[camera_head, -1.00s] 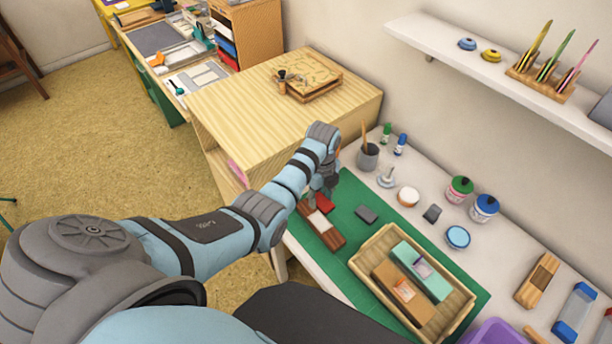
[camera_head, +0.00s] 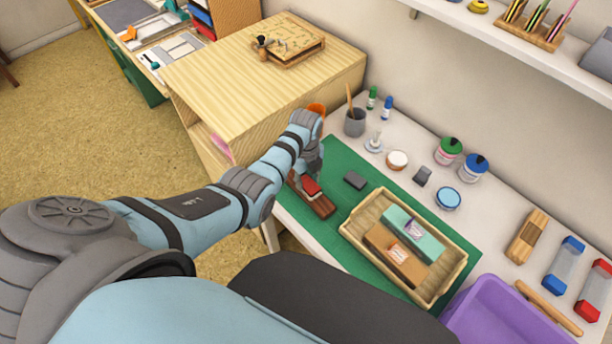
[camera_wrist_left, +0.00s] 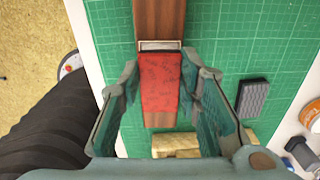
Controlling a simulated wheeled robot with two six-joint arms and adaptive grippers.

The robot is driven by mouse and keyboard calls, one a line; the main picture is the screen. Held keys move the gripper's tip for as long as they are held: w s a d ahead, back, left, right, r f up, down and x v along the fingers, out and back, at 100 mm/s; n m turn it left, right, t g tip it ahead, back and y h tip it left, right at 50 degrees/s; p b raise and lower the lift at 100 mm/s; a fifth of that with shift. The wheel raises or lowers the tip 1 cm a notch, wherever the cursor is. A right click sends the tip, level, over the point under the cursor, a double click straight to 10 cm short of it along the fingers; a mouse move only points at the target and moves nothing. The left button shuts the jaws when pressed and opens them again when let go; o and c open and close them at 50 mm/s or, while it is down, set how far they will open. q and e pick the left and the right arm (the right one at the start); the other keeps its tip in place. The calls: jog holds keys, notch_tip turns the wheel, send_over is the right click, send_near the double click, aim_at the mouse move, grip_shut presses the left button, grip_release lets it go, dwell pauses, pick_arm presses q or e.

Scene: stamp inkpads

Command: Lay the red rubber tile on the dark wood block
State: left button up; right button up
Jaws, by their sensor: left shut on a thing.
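The red rubber tile (camera_head: 312,187) is between the fingers of my left gripper (camera_head: 311,178), which is shut on it. In the left wrist view the red tile (camera_wrist_left: 160,82) lies lengthwise over the dark wood block (camera_wrist_left: 159,20), between the fingertips (camera_wrist_left: 160,72). A pale strip on the block shows at the tile's far edge. The block also shows in the head view (camera_head: 323,208), lying on the green mat (camera_head: 340,158). Whether the tile touches the block or hovers just above it, I cannot tell. My right gripper is out of view.
A dark grey pad (camera_head: 355,180) lies on the mat to the right of the block. A wooden tray (camera_head: 350,229) holding a teal block and a brown block stands nearby. A grey cup (camera_head: 355,123) and a wooden cabinet (camera_head: 240,90) stand behind.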

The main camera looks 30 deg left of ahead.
pick_arm(q)
jog(key=shift+f+b, duration=0.3)
jog(key=shift+f, duration=0.35)
jog(key=o, duration=1.1)
jog(key=shift+c, duration=0.2)
notch_tip(320, 180, up, 12)
